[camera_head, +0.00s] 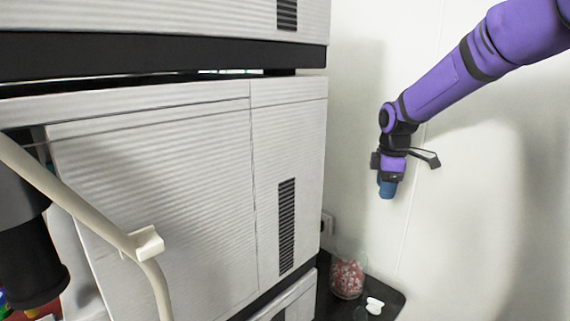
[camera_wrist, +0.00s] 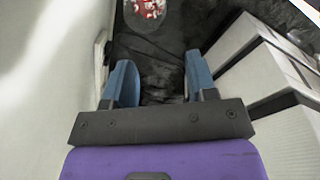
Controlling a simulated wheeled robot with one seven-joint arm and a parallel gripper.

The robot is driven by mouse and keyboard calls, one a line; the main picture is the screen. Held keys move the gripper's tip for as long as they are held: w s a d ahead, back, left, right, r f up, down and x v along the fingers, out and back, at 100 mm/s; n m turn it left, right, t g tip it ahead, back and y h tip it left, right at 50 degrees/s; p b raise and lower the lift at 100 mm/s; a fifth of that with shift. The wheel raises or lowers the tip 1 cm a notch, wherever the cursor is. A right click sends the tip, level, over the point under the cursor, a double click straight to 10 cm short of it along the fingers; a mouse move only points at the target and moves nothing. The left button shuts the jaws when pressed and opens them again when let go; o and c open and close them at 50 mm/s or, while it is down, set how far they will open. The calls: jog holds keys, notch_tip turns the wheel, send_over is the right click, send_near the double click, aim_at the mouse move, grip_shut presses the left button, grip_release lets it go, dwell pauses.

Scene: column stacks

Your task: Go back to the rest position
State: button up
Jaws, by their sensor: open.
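My gripper (camera_head: 387,188) hangs at the end of my purple arm, to the right of the white column stack (camera_head: 170,180) and in front of the pale wall. In the wrist view my gripper (camera_wrist: 163,85) has its two blue fingers spread apart with nothing between them. In the head view the fingers point down, well above a dark surface (camera_head: 388,302). The fingers overlap in the head view, so the gap between them is hidden there.
A jar of red and white pieces (camera_head: 347,278) stands on the dark surface; it also shows in the wrist view (camera_wrist: 147,10). A small white item (camera_head: 374,305) lies beside it. A pale tube (camera_head: 95,215) crosses the left. The wall is close to my arm.

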jog(key=s+d+r+m+t, duration=0.2)
jog(key=s+r+m, duration=0.4)
jog(key=s, duration=0.7)
jog(key=s+d+r+m+t, duration=0.1)
jog(key=s+r+m, duration=0.5)
jog(key=s, duration=0.7)
jog(key=s+d+m+t, duration=0.1)
jog(key=s+m, duration=0.2)
jog(key=s, duration=0.7)
jog(key=shift+s+d+f+m, duration=0.15)
jog(key=shift+f+m, duration=0.15)
jog(key=shift+f, duration=0.15)
